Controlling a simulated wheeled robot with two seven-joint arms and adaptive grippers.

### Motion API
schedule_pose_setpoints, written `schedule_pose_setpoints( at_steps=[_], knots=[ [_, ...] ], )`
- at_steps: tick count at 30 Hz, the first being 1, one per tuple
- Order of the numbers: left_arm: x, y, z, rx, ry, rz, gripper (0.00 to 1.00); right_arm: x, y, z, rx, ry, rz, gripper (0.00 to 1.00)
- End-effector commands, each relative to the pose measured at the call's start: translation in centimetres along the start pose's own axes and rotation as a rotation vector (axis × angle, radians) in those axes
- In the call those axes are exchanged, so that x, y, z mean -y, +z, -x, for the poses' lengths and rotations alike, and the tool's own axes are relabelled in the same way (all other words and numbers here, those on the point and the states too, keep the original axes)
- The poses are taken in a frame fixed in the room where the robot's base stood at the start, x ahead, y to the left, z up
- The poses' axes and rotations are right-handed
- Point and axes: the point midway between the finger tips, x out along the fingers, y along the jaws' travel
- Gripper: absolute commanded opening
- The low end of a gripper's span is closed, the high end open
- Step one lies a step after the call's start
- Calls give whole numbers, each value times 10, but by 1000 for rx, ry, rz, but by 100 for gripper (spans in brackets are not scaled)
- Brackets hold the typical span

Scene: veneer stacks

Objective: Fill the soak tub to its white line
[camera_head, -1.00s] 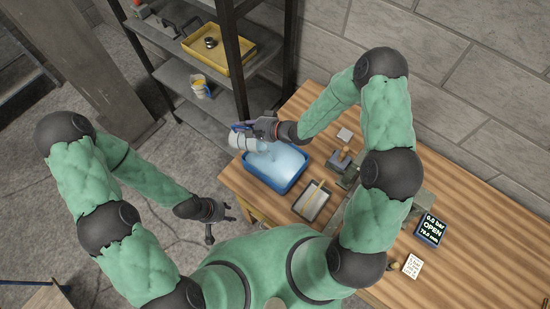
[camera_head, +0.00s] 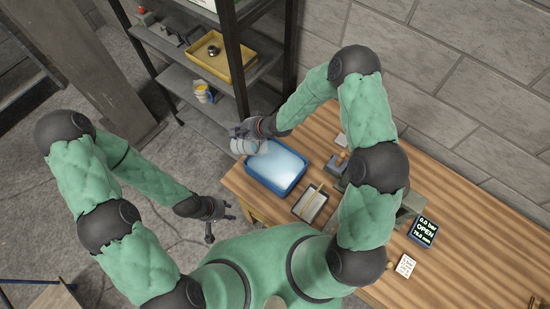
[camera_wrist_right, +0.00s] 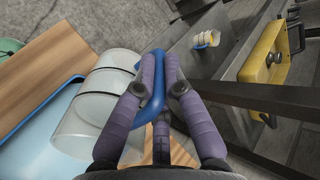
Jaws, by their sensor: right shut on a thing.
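The blue soak tub (camera_head: 270,190) sits at the left end of the wooden bench with pale, bright water in it; I cannot make out its white line or exact level. My right gripper (camera_head: 243,131) is shut on the blue handle (camera_wrist_right: 152,98) of a clear, whitish jug (camera_head: 240,147). The jug is at the tub's back-left corner, and beside the tub's rim (camera_wrist_right: 38,112) in the right wrist view. No stream shows from it; its exact tilt and contents are unclear. My left gripper (camera_head: 225,219) is open and empty, left of the bench.
A shallow tray (camera_head: 309,204) with a yellow stick lies right of the tub. A display (camera_head: 423,231) reads OPEN, near a white card (camera_head: 405,265). A dark shelf rack behind holds a yellow tray (camera_head: 208,58) and a small pot (camera_head: 203,91). The bench's right side is clear.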

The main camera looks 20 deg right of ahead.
Motion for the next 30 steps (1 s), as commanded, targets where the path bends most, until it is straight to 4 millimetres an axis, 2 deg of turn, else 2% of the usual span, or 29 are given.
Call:
schedule_pose_setpoints(
  at_steps=[1,10,26,30],
  knots=[
    [-5,0,14,0,0,0,40,8,2,1,-7,38,2,0],
    [-6,1,15,1,0,0,40,3,0,-6,-19,88,-2,0],
    [-22,2,61,0,0,0,40,22,5,-9,-51,246,-1,0],
    [-21,2,58,0,0,0,40,19,5,-23,-62,298,0,0]
  ],
)
